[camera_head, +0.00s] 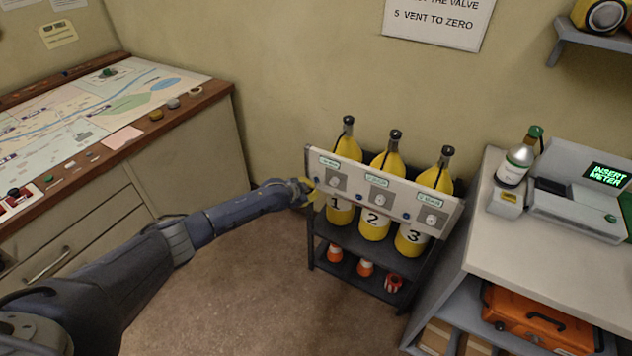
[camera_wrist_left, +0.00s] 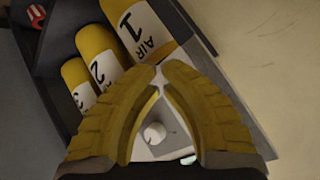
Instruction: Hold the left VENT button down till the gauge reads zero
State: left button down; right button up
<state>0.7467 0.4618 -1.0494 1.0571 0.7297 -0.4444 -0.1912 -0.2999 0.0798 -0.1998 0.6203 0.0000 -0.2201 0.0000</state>
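A pale panel (camera_head: 400,199) runs across the front of a dark rack. It carries three round white dials or knobs, the leftmost (camera_head: 334,182) above cylinder 1. Small blue buttons sit on it, the leftmost (camera_head: 317,180) right beside my left gripper (camera_head: 308,188). Its yellow fingers are at the panel's left end. In the left wrist view the fingertips (camera_wrist_left: 159,72) nearly meet, with nothing held between them, and a white knob (camera_wrist_left: 154,133) shows behind them. No button shows under the tips there, so contact is unclear. The panel's labels and readings are too small to read. My right gripper is out of view.
Yellow cylinders numbered 1 (camera_head: 341,211), 2 (camera_head: 375,224) and 3 (camera_head: 411,240) stand behind the panel. A grey counter (camera_head: 475,228) with a silver bottle (camera_head: 515,163) and a meter stands right. A map table (camera_head: 180,125) stands left. The floor between is clear.

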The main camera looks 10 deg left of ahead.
pick_arm(q)
jog(key=shift+w, duration=0.15)
dwell(0.4)
jog(key=shift+w+d, duration=0.1)
jog(key=shift+w, duration=0.15)
jog(key=shift+w+d, duration=0.15)
jog(key=shift+w, duration=0.25)
dwell(1.4)
jog(key=shift+s, duration=0.1)
dwell(0.6)
jog(key=shift+s+a, duration=0.25)
jog(key=shift+s, duration=0.45)
jog(key=shift+s+a, duration=0.25)
jog(key=shift+s, duration=0.55)
jog(key=shift+s+a, duration=0.2)
jog(key=shift+s, duration=0.65)
jog(key=shift+s+a, duration=0.25)
jog(key=shift+s, duration=0.55)
